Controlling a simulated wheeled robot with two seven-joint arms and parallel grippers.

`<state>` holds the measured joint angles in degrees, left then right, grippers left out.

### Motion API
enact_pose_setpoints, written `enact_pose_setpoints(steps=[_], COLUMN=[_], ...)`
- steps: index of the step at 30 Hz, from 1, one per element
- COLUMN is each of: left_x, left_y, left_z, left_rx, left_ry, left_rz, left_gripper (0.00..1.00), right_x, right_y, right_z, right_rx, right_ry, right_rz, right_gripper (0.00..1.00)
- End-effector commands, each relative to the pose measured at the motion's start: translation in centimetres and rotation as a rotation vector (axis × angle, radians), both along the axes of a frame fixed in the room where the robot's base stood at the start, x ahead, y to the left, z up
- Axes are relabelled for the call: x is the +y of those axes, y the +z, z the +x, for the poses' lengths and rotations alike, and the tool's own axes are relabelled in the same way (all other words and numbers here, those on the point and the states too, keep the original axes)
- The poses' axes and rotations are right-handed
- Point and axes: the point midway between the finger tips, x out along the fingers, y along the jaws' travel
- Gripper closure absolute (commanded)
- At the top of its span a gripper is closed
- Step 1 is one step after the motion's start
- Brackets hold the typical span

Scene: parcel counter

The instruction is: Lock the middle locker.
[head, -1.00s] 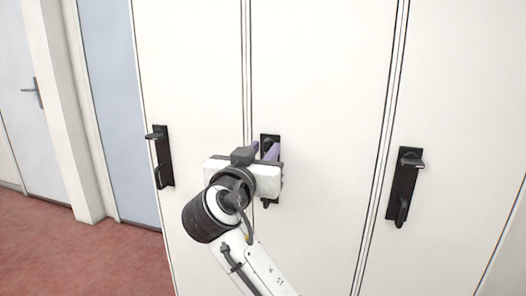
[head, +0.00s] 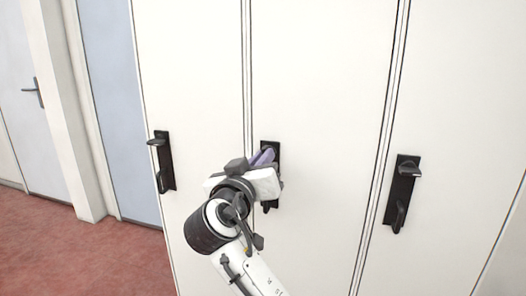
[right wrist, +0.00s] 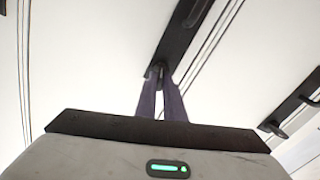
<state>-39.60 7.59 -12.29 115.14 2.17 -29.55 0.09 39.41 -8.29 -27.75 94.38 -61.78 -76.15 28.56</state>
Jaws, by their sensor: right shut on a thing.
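The middle locker (head: 320,90) has a white door that sits flush with its neighbours. A black plate (head: 271,206) is at its left edge, with its middle hidden behind my gripper. My right gripper (head: 265,154) has its purple fingers at the upper part of this plate. In the right wrist view the fingers (right wrist: 160,75) are closed around a small dark lock knob (right wrist: 155,70) on the black plate. The knob is mostly covered, so its exact angle is hard to tell. My left gripper is not in view.
The left locker has a black plate (head: 164,160) with a knob above a handle. The right locker has a similar plate (head: 402,190). A blue-grey panel (head: 120,100) and a door (head: 30,110) stand at the left over red floor (head: 95,255).

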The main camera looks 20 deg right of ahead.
Motion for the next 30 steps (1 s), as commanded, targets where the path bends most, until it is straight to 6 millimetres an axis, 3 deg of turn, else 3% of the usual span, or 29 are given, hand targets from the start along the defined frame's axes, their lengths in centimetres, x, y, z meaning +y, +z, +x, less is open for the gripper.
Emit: enact_pose_setpoints(steps=[6,30], left_x=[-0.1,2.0], left_y=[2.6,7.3], left_z=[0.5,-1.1], left_rx=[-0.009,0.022], left_ry=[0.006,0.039], left_rz=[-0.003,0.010], left_gripper=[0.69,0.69], right_x=[0.1,0.2], right_y=[0.3,0.1], right_z=[0.0,0.1], right_rx=[0.122,0.540], right_ry=[-0.001,0.000], right_rz=[-0.171,-0.795], right_gripper=[1.00,1.00])
